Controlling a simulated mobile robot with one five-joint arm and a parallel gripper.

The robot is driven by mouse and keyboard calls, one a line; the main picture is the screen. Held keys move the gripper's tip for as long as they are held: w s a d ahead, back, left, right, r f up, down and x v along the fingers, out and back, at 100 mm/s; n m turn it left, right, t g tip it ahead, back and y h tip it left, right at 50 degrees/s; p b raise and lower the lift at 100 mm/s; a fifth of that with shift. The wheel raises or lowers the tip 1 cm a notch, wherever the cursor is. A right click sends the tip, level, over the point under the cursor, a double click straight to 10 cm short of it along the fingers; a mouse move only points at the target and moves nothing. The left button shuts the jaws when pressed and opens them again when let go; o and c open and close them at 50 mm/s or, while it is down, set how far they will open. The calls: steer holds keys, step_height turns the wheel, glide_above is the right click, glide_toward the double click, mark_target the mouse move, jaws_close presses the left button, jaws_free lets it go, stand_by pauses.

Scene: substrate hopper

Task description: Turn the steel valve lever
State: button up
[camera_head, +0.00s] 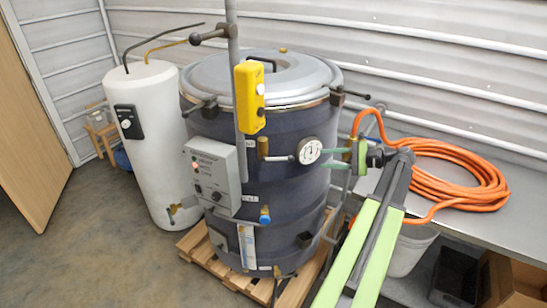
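A short steel lever (281,158) extends level to the right from a brass valve (263,147) on the front of the dark drum (290,205). Its right end reaches the left side of a round white dial gauge (308,151); I cannot tell whether they touch. My gripper (326,159) is just right of the gauge, with its pale green fingers pointing left. The fingers are apart and nothing shows between them. The gauge lies between the fingertips and the lever in the picture. How far the fingers are from the drum in depth is unclear.
A grey control box (212,177), an upright pole with a yellow device (249,97) and a blue-handled tap (264,215) are on or near the drum. It stands on a wooden pallet (207,247). A coiled orange hose (465,180) lies on the right bench. A white tank (150,165) stands left.

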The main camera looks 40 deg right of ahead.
mark_target(284, 159)
steer(key=b+x, duration=0.3)
steer(key=x, duration=1.4)
steer(key=shift+w+a+f, duration=0.15)
steer(key=shift+w, duration=0.2)
jaws_close()
steer(key=shift+b, duration=0.3)
